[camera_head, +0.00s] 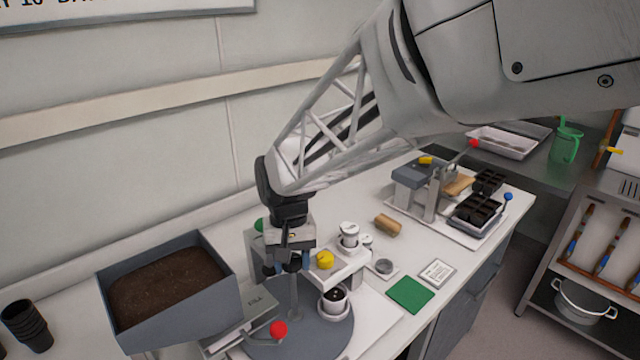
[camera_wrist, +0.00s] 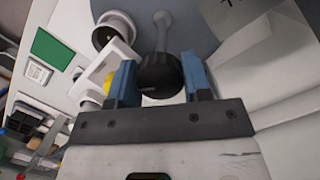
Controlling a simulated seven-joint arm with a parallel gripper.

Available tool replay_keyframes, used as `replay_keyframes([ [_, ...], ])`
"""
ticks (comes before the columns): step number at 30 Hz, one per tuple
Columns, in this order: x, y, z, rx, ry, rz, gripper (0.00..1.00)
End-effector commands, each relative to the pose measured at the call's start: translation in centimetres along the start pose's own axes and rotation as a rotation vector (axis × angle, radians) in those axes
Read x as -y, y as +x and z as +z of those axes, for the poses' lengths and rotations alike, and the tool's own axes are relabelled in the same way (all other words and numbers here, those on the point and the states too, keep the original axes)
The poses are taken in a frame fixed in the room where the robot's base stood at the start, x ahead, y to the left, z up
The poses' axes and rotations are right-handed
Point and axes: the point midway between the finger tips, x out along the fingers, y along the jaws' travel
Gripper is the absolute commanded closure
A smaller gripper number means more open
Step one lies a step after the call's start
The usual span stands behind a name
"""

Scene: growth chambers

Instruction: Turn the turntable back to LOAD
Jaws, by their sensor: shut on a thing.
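The turntable (camera_head: 300,338) is a grey disc on the bench, partly hidden below my gripper. It also shows in the wrist view (camera_wrist: 197,30), with part of some dark lettering at the top right, too cropped to read. A grey post rises from the disc and ends in a black knob (camera_wrist: 158,76). My gripper (camera_head: 287,267) points down over the disc, with its blue fingers on both sides of the knob, shut on it. A white pot (camera_head: 333,299) with dark contents stands at the disc's right side. I cannot read a LOAD mark.
A grey hopper of soil (camera_head: 238,295) stands left of the turntable, with a red knob (camera_head: 278,329) at its front. A white fixture with a yellow knob (camera_head: 325,260) stands close behind the pot. A green mat (camera_head: 410,294) and a press (camera_head: 425,190) lie farther right.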

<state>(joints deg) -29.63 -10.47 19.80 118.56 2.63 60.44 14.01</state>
Motion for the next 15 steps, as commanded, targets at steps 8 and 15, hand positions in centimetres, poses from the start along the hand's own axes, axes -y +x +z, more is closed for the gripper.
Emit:
replay_keyframes([
  [8,0.05,0.01,0.02,0.0,0.004,-0.001,0.69],
  [15,0.03,0.0,0.02,0.0,0.076,-0.012,0.69],
])
